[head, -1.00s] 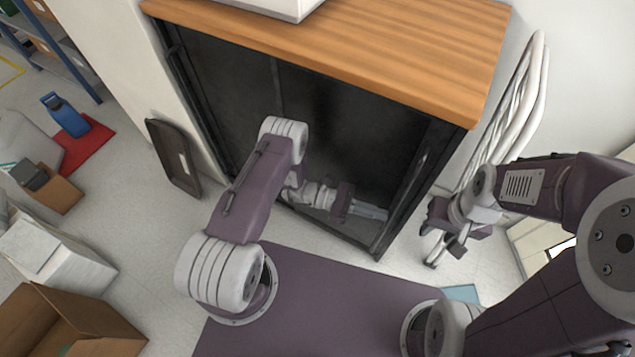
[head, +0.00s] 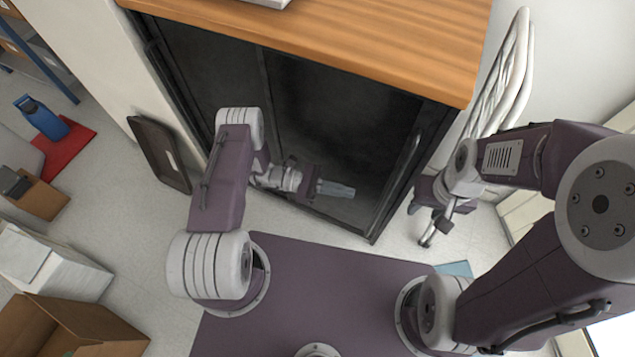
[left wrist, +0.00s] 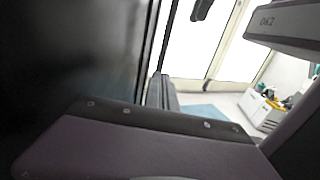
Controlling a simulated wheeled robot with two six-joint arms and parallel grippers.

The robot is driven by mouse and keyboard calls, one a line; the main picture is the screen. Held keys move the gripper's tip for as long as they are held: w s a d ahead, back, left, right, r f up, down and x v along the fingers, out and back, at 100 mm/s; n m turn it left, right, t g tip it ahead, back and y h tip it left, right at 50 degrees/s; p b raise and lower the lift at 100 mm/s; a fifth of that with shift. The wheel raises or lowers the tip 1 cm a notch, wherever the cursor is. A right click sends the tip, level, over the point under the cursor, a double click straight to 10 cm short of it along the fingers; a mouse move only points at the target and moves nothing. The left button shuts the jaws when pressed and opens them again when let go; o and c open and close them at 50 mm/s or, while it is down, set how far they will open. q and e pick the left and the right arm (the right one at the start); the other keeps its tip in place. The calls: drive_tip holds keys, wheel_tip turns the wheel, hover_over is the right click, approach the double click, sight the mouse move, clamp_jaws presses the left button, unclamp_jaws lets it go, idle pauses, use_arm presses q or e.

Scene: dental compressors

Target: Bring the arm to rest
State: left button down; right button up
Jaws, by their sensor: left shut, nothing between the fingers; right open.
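My left arm is bent in front of the dark cabinet (head: 320,110). Its gripper (head: 337,188) points right, low in front of the cabinet's dark face, shut with nothing in it. I cannot tell how close it is to that face. My right arm comes in from the right, and its gripper (head: 432,206) hangs open and empty beside the cabinet's right edge, near the white folded rack. In the left wrist view a dark panel fills the left side and a purple surface of my own body lies across the bottom.
The cabinet has a wooden top (head: 330,35). A white folded rack (head: 505,75) leans at the wall on the right. A dark tray (head: 160,153) leans at the left. An open cardboard box (head: 70,330) and a blue bottle on a red mat (head: 75,145) are on the floor.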

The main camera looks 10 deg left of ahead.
use_arm(q)
drive_tip(key=a, duration=0.6)
drive_tip(key=shift+w, duration=0.1)
drive_tip(key=s+a+r+m+t+y, duration=0.1)
drive_tip(key=s+a+r+m+y, duration=0.35)
drive_tip(key=r+m+y, duration=0.35)
drive_tip(key=s+a+r+m+t+y, duration=0.1)
drive_tip(key=s+a+r+m+y, duration=0.4)
drive_tip(key=m+y, duration=0.45)
wheel_tip(320, 180, up, 29)
drive_tip(key=w+a+p, duration=0.1)
drive_tip(key=p, duration=2.7)
drive_tip(key=shift+w+a+r+p, duration=0.15)
drive_tip(key=shift+w+p, duration=0.1)
drive_tip(key=shift+p, duration=0.1)
